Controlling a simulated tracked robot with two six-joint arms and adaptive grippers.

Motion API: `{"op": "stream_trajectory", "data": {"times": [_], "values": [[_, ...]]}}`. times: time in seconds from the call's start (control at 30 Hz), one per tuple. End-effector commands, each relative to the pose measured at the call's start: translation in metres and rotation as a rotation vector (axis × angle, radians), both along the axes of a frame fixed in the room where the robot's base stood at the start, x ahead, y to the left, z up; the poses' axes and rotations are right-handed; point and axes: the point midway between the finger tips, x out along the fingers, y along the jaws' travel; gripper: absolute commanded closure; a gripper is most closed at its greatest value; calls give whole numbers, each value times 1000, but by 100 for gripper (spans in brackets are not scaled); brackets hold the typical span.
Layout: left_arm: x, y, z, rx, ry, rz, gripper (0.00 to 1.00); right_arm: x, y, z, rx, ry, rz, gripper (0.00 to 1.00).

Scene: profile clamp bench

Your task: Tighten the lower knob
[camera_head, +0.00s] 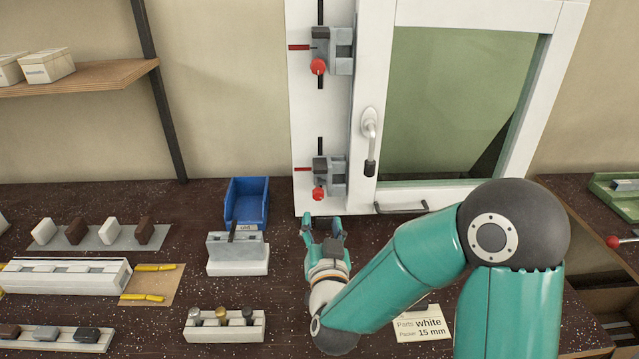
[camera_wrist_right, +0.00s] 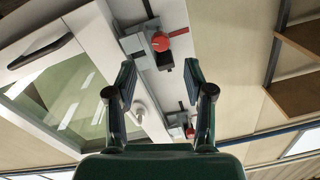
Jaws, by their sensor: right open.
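The lower knob (camera_head: 318,194) is red and sits on the front of the lower grey clamp (camera_head: 330,172), on the white upright profile. In the right wrist view, which is turned upside down, the lower knob (camera_wrist_right: 160,41) appears large near the top, past the fingertips and laterally between them. My right gripper (camera_head: 322,221) is open and empty just below the lower knob, fingers pointing toward the profile; its two spread fingers also show in the wrist view (camera_wrist_right: 159,78). It appears apart from the knob. My left gripper is out of view.
An upper clamp with a red knob (camera_head: 318,67) sits higher on the profile. A window handle (camera_head: 370,140) and a small dark handle (camera_head: 400,207) are to the right. A blue bin (camera_head: 247,203) and a grey block holder (camera_head: 238,262) stand left of my gripper.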

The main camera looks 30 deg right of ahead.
Motion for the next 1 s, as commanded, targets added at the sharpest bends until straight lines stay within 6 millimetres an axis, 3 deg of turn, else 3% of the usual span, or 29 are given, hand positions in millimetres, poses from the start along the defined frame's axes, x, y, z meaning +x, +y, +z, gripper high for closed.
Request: {"op": "stream_trajectory", "data": {"times": [0.2, 0.4, 0.83, 1.0], "values": [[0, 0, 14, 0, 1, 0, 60, 41, -24, 2, 0, -2, -4, 47], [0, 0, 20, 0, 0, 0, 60, 64, -36, 1, -1, -1, -2, 47], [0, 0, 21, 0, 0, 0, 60, 73, -40, 0, -1, -2, 1, 47], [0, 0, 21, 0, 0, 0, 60, 73, -39, 0, -1, -2, 2, 76]]}}
